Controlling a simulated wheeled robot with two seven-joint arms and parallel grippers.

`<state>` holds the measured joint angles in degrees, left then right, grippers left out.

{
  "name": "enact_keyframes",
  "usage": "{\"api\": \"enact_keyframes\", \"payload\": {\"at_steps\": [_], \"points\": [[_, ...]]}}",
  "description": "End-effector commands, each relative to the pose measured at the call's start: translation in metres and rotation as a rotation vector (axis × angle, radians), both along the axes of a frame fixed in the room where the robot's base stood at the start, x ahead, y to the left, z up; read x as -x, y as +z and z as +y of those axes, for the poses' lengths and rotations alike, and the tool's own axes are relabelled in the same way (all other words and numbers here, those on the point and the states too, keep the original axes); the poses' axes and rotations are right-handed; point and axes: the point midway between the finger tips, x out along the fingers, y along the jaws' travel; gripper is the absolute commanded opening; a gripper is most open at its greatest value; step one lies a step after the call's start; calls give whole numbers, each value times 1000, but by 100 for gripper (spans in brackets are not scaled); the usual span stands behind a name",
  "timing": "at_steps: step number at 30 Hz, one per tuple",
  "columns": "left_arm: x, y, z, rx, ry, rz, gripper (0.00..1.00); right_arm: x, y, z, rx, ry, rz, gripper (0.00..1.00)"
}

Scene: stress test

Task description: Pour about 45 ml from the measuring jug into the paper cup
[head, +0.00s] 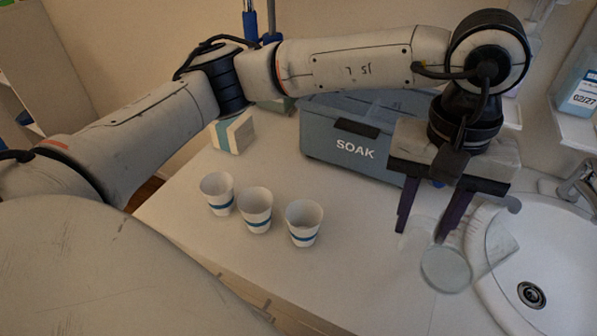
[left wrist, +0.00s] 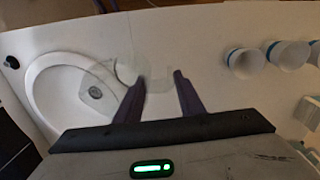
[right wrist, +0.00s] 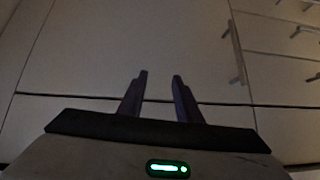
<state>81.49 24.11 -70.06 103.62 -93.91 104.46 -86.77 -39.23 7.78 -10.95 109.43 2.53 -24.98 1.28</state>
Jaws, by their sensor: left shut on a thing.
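Three white paper cups with blue bands stand upright in a row on the counter: a left one (head: 218,193), a middle one (head: 255,210) and a right one (head: 304,222). They also show at the right of the left wrist view (left wrist: 288,55). The clear measuring jug (head: 446,268) is right of the cups, beside the basin; its outline is faint and its fill level cannot be read. My left gripper (head: 420,236) is shut on the jug, fingers pointing down. The jug also shows faintly in the left wrist view (left wrist: 128,72). My right gripper (right wrist: 160,75) is open and empty.
A blue-grey bin marked SOAK (head: 350,150) stands behind the cups, with a small box (head: 232,133) to its left. A white basin (head: 555,285) with a tap (head: 580,183) is at the right. The counter between cups and jug is clear. Cabinet fronts (right wrist: 90,50) face my right gripper.

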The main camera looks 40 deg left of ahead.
Motion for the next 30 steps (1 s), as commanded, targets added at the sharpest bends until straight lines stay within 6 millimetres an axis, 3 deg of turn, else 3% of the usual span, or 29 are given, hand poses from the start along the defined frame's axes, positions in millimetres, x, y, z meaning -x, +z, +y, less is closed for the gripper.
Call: {"api": "enact_keyframes", "payload": {"at_steps": [15,30], "points": [[-70,30,-15,2,1066,1,0,2,-6,0,0,0,5,31],[-108,50,-23,7,1933,8,0,2,-9,0,0,0,4,31]]}}
